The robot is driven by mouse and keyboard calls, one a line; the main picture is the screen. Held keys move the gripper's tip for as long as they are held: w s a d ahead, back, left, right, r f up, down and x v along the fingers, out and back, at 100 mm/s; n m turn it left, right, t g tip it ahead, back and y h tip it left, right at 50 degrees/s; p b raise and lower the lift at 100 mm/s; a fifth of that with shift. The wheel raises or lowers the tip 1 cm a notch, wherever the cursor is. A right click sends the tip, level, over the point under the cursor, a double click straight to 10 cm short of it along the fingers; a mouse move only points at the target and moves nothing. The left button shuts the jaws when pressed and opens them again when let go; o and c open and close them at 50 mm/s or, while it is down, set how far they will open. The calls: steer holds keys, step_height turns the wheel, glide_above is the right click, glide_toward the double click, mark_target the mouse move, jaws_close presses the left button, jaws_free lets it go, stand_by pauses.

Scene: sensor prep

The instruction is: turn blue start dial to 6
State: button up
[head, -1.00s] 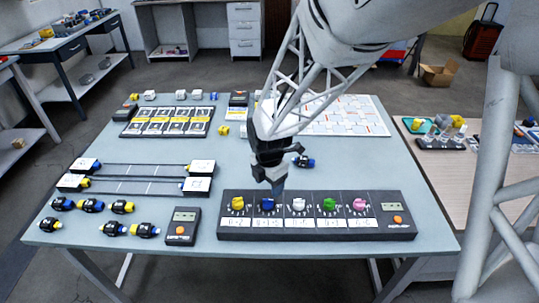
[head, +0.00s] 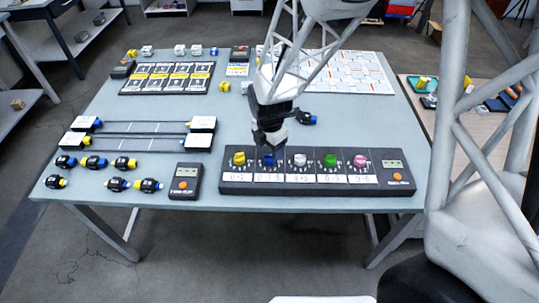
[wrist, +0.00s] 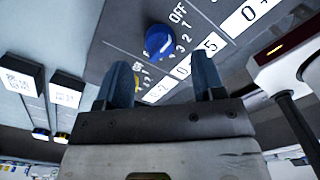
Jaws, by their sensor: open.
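The blue dial (head: 268,160) is second from the left on a dark control panel (head: 228,186). In the wrist view the blue dial (wrist: 158,41) shows as a round knob with "OFF" and small numbers printed beside it. Its exact pointer setting is hard to read. My gripper (head: 268,146) hangs just above and behind the blue dial in the head view and partly covers it. In the wrist view my gripper (wrist: 163,72) has two blue fingers spread apart, with nothing between them. The dial appears beyond the fingertips, between their directions, and not gripped.
Yellow (head: 239,158), white (head: 300,160), green (head: 329,160) and pink (head: 360,160) dials share the panel. A small display with an orange button (head: 398,177) is at its right end. A handheld meter (head: 185,182) stands to the left.

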mark_target(269, 155)
steer(key=shift+f, duration=2.15)
steer(key=c, duration=0.9)
